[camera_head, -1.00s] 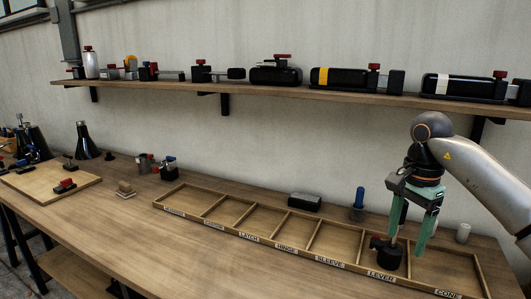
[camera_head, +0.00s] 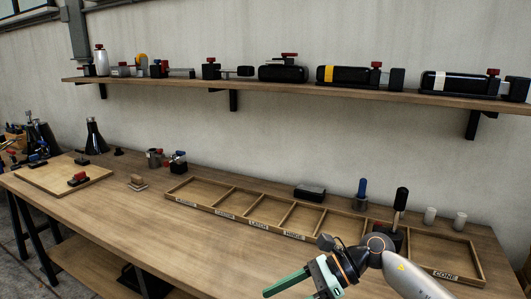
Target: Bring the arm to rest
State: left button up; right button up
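My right arm comes in from the lower right. Its gripper (camera_head: 298,291) with green fingers hangs low at the bottom edge, over the front of the workbench. The fingers look spread and empty; the lower one is partly cut off by the frame. A lever piece (camera_head: 400,199) with a black handle stands upright in a right-hand compartment of the labelled wooden tray (camera_head: 216,211), apart from the gripper. My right wrist hides part of the tray front and its labels there. My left gripper is not in view.
A wall shelf (camera_head: 215,89) above holds several fixtures. Behind the tray stand a black block (camera_head: 310,191), a blue-handled piece (camera_head: 362,194) and two pale cylinders (camera_head: 430,215). A wooden board (camera_head: 60,177) lies at the left. The bench front centre is clear.

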jog(key=s+a+r+m+t+y, duration=0.1)
jog(key=s+a+m+t+y, duration=0.1)
jog(key=a+m+t+y, duration=0.45)
jog(key=d+f+m+t+h, duration=0.4)
jog(key=d+f+m+t, duration=0.15)
jog(key=m, duration=0.95)
jog(key=d+f+m+t+h, duration=0.5)
jog(key=d+m+t, duration=0.1)
jog(key=m, duration=0.9)
jog(key=s+d+f+m+g+h, duration=0.3)
jog(key=s+d+f+m, duration=0.1)
jog(key=s+f+m, duration=0.3)
jog(key=s+d+f+m+g+h, duration=0.3)
jog(key=s+f+m, duration=0.5)
jog(key=f, duration=0.3)
jog(key=shift+s+d+f+h, duration=0.35)
jog(key=shift+s+d+h, duration=0.3)
jog(key=shift+d, duration=0.45)
